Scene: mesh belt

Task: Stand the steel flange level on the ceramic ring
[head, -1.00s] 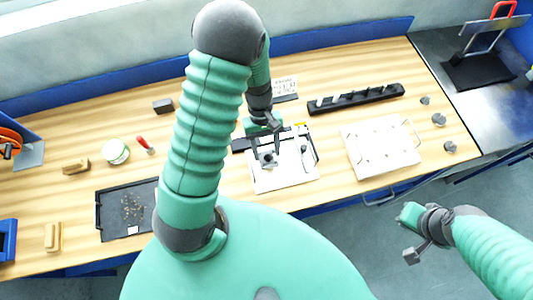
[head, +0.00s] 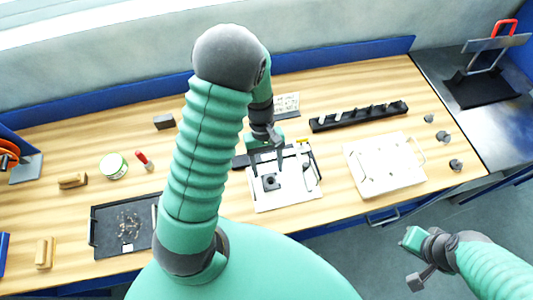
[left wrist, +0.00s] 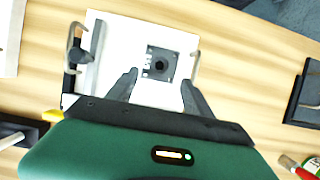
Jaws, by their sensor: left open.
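A dark grey square piece with a round dark centre lies flat on a white plate (head: 297,195), near the plate's middle; it looks like the steel flange (head: 271,182). It also shows in the left wrist view (left wrist: 160,63). I cannot make out the ceramic ring separately; whether it is under the square piece is hidden. My left gripper (head: 266,160) is open and empty above the plate. In the left wrist view its fingertips (left wrist: 158,80) stand apart on either side of the square piece's near edge. My right gripper (head: 412,262) hangs off the table's front edge; its jaw is unclear.
A dark clamp (left wrist: 78,55) stands at the plate's side. A white board with handles (head: 385,165), a black rack (head: 358,116) and several grey cylinders (head: 455,164) lie to the right. A black tray (head: 125,225) and a green-rimmed tin (head: 113,166) lie left.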

